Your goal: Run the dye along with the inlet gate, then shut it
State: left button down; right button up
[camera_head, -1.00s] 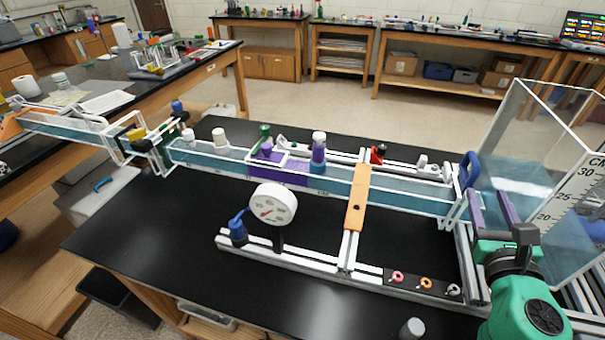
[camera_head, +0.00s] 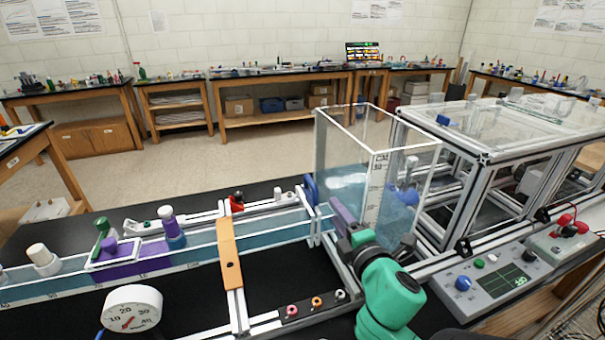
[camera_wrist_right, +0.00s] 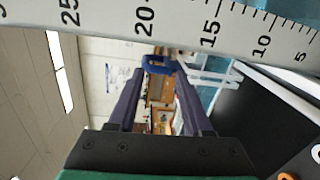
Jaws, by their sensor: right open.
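The inlet gate (camera_head: 311,188) shows as a blue handle at the right end of the water channel, beside the clear tank; I cannot tell how far it is raised. My right gripper (camera_head: 365,222) is open and empty, just right of the gate and in front of the tank. In the right wrist view, the blue handle (camera_wrist_right: 158,66) shows beyond and between the open fingers, apart from them. My left gripper is out of view.
The clear tank (camera_head: 376,150) holds water and stands behind my right gripper. A white dial gauge (camera_head: 132,310) stands in front. A control box (camera_head: 488,277) is at the right. In the right wrist view, a numbered scale (camera_wrist_right: 180,25) crosses close above the fingers.

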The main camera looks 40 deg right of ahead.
aim_at(315, 187)
jog(key=w+m+b, duration=0.1)
jog(key=w+m, duration=0.1)
jog(key=m, duration=0.5)
jog(key=w+m+t+b, duration=0.1)
jog(key=w+m+b, duration=0.1)
jog(key=m, duration=0.5)
jog(key=w+m+b, duration=0.2)
jog(key=m, duration=0.5)
jog(key=shift+d+r, duration=0.1)
jog(key=shift+r, duration=0.2)
jog(key=w, duration=0.1)
jog(key=w+r+p, duration=0.1)
jog(key=w+d, duration=0.1)
jog(key=shift+w+r, duration=0.25)
jog(key=shift+w, duration=0.1)
jog(key=p+x, duration=0.1)
jog(key=x, duration=0.3)
jog(key=shift+w+d+f, duration=0.15)
jog(key=shift+w+d, duration=0.1)
jog(key=shift+w, duration=0.05)
jog(key=shift+w+d, duration=0.1)
jog(key=shift+w, duration=0.15)
jog(key=shift+f, duration=0.1)
grip_shut()
